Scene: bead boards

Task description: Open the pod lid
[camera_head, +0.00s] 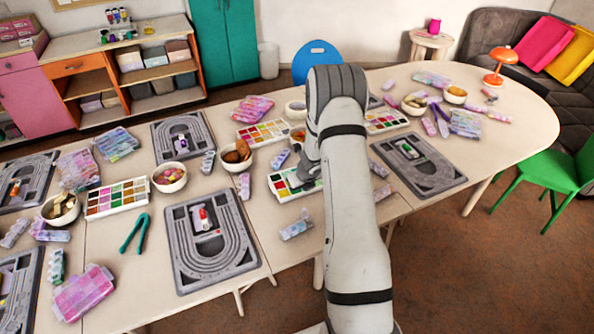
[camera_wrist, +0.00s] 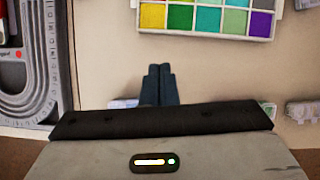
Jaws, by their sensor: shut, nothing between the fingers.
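My gripper (camera_wrist: 158,72) shows in the wrist view as two dark fingers pressed together, with nothing between them. It points down over the pale table; in the head view my arm hides the fingertips. A small translucent lavender container (camera_head: 297,225), possibly the pod, lies near the table's front edge, left of my arm. In the wrist view, pale container pieces show left of the fingers (camera_wrist: 123,104) and at the right edge (camera_wrist: 305,110). The fingers appear apart from them. I cannot tell which one is the pod, or how its lid stands.
A paint-like bead palette (camera_wrist: 207,17) lies beyond the fingers. A grey bead board (camera_head: 245,248) is on the left, another (camera_head: 437,178) on the right. Bowls, including one with brown beads (camera_head: 237,155), and several lavender containers crowd the table. Bare tabletop surrounds the fingers.

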